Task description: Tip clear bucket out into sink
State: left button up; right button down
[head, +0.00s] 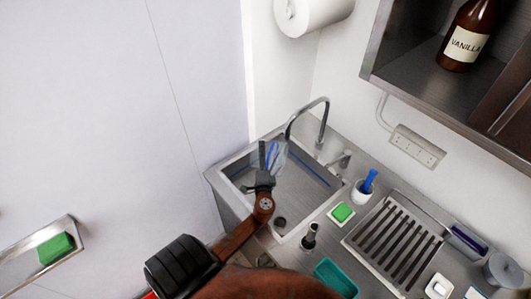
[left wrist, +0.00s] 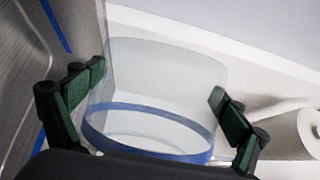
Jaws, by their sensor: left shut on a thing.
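The clear bucket (head: 281,157) with a blue band is held over the sink (head: 303,188) in the head view. My left gripper (head: 265,170) is shut on it. In the left wrist view the bucket (left wrist: 165,75) sits between the two green-padded fingers of my left gripper (left wrist: 160,115). That view is turned sideways, with the sink wall at left, so the bucket looks strongly tilted. I see no contents in its clear wall. Its lower part is partly hidden by the gripper in the head view. My right gripper is not in view.
A curved faucet (head: 322,125) rises behind the sink. To the right are a green sponge (head: 342,212), a blue-handled brush in a white cup (head: 365,188), a slatted drain rack (head: 395,235) and a teal tray (head: 336,277). A cabinet (head: 410,78) overhangs the counter.

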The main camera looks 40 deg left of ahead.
pick_arm(q)
jog(key=n+p, duration=0.1)
jog(key=p, duration=0.1)
jog(key=a+r+n+h+p, duration=0.1)
jog(key=n+p, duration=0.1)
jog(key=p, duration=0.1)
jog(key=s+a+r+n+h+p, duration=0.1)
jog(key=n+p, duration=0.1)
jog(key=shift+g+p, duration=0.3)
jog(key=shift+g, duration=0.1)
jog(key=shift+w+d+f+n+h, duration=0.15)
jog(key=shift+n+h, duration=0.35)
jog(key=shift+n, duration=0.5)
jog(key=shift+w+d+f+n+h+p, duration=0.1)
jog(key=shift+d+n+h+p, duration=0.05)
jog(key=shift+n+h+p, duration=0.35)
jog(key=shift+d+f+n+h+p, duration=0.1)
jog(key=shift+n+h+p, duration=0.2)
jog(key=shift+n+p, duration=0.3)
jog(key=d+f+n+h, duration=0.1)
jog(key=w+d+f+n+h+p, duration=0.1)
jog(key=n, duration=0.1)
jog(key=shift+d+f+t+p, duration=0.1)
jog(key=shift+d+t+p, duration=0.1)
jog(key=shift+t+p, duration=0.1)
jog(key=shift+w+d+f+n+h+p, duration=0.3)
jog(key=shift+d+f+n+h, duration=0.1)
jog(key=shift+d+f+n, duration=0.15)
